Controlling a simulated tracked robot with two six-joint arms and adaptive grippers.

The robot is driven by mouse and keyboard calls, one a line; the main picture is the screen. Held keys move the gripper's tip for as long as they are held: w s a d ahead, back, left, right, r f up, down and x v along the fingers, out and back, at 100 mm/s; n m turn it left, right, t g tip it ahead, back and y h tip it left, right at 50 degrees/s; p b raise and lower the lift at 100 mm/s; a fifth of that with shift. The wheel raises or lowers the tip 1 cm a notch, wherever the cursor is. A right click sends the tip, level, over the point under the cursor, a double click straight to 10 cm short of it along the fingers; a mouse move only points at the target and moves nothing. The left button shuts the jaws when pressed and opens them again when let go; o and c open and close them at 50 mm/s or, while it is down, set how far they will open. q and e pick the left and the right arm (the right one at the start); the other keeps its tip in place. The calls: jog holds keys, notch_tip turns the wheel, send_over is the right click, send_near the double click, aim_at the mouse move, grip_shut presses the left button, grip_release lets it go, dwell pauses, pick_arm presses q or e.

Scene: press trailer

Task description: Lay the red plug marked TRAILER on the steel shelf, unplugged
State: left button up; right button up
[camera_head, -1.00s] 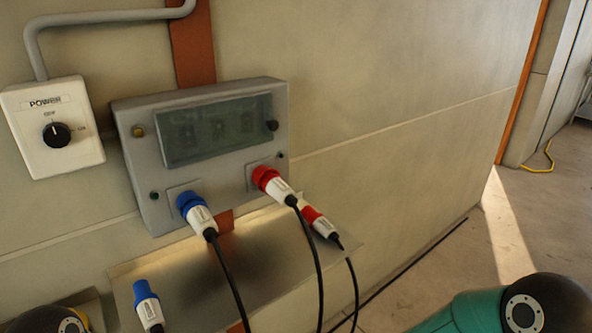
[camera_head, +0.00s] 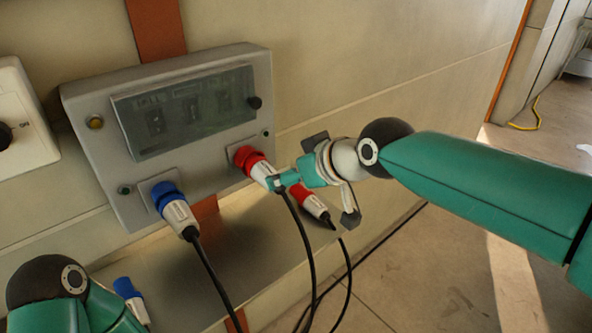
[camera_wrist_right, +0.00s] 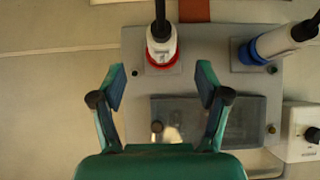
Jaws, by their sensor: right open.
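A red plug with a white body (camera_head: 254,164) sits in the right socket of the grey panel, its black cable hanging down. It also shows in the right wrist view (camera_wrist_right: 162,48). A second red and white plug (camera_head: 312,203) lies on the steel shelf (camera_head: 225,245), partly behind my right gripper. I cannot read a TRAILER mark on either. My right gripper (camera_head: 282,180) is open close to the socketed plug; in the right wrist view its fingers (camera_wrist_right: 160,80) are apart, with the plug just beyond the gap. My left gripper is hidden; only its arm shows.
A blue plug (camera_head: 174,208) sits in the left socket of the grey panel (camera_head: 95,125). Another blue plug (camera_head: 128,290) lies at the shelf's left end, near my left arm. A white power switch (camera_head: 25,135) is on the wall. Black cables hang over the shelf's front. The shelf's middle is clear.

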jog(key=shift+b+x, duration=0.3)
jog(key=shift+x, duration=4.65)
jog(key=shift+a, duration=0.1)
jog(key=c, duration=1.3)
jog(key=shift+r, duration=0.1)
jog(key=shift+c, duration=0.2)
